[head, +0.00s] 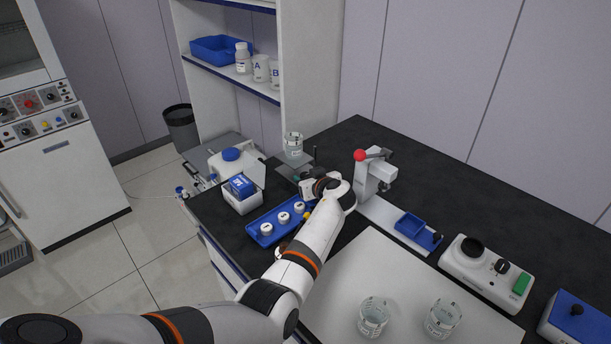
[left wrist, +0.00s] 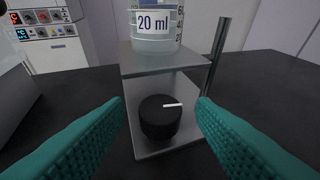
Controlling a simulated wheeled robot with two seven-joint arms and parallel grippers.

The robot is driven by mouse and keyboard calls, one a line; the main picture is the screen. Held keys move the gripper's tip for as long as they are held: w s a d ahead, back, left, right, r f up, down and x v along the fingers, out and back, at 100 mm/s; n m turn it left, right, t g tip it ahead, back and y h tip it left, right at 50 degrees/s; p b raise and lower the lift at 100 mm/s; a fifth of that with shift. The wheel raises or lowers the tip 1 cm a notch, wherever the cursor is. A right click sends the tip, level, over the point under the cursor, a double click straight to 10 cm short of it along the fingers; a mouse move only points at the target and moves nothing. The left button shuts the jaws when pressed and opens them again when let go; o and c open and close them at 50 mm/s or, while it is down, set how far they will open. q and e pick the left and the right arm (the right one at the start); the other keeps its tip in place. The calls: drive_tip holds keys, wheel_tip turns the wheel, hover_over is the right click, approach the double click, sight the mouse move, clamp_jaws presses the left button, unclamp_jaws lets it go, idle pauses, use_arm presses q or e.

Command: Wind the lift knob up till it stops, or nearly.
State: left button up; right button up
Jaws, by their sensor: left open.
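The lift knob (left wrist: 160,118) is a round black knob with a white pointer line, in the left wrist view. It sits low on the lift (left wrist: 192,138), under its grey upper plate. A beaker marked 20 ml (left wrist: 154,28) stands on that plate; it also shows in the head view (head: 293,146). My left gripper (left wrist: 160,103) is open, its teal fingers on either side of the knob in the picture, with no clear contact. In the head view my left gripper (head: 300,178) is beside the lift and the arm hides the knob. My right gripper is not in view.
A white box with a blue pack (head: 241,189) and a blue tray with white-capped jars (head: 264,232) are left of my arm. A red-topped device (head: 362,180) stands to the right. Two beakers (head: 373,316) stand on the pale mat (head: 345,275). The back right of the black bench is clear.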

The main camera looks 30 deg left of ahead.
use_arm(q)
drive_tip(key=shift+d, duration=0.1)
drive_tip(key=shift+c, duration=0.7)
drive_tip(key=c, duration=0.8)
drive_tip(key=shift+s+a+r+m+t+h+p, duration=0.15)
drive_tip(key=shift+m+t+h+p, duration=0.15)
drive_tip(key=shift+m+t+p, duration=0.2)
drive_tip(key=shift+s+a+r+m+t+h+p, duration=0.1)
drive_tip(key=shift+m+t+h+p, duration=0.25)
drive_tip(key=shift+p, duration=0.25)
drive_tip(key=m+t+h+p, duration=0.1)
drive_tip(key=m+h+p, duration=0.2)
drive_tip(key=p, duration=0.1)
drive_tip(key=a+m+t+h+p, duration=0.1)
drive_tip(key=m+t+h+p, duration=0.1)
drive_tip(key=m+h+p, duration=0.1)
drive_tip(key=shift+s+r+p, duration=0.15)
drive_tip(key=shift+s+p, duration=0.05)
drive_tip(key=shift+p, duration=0.5)
drive_tip(key=shift+a+f+m+t+h+p, duration=0.1)
drive_tip(key=shift+m+t+h+p, duration=0.05)
drive_tip(key=shift+m+h+p, duration=0.4)
drive_tip(key=shift+a+f+m+t+h+p, duration=0.1)
drive_tip(key=shift+m+h+p, duration=0.2)
drive_tip(key=shift+h+p, duration=0.35)
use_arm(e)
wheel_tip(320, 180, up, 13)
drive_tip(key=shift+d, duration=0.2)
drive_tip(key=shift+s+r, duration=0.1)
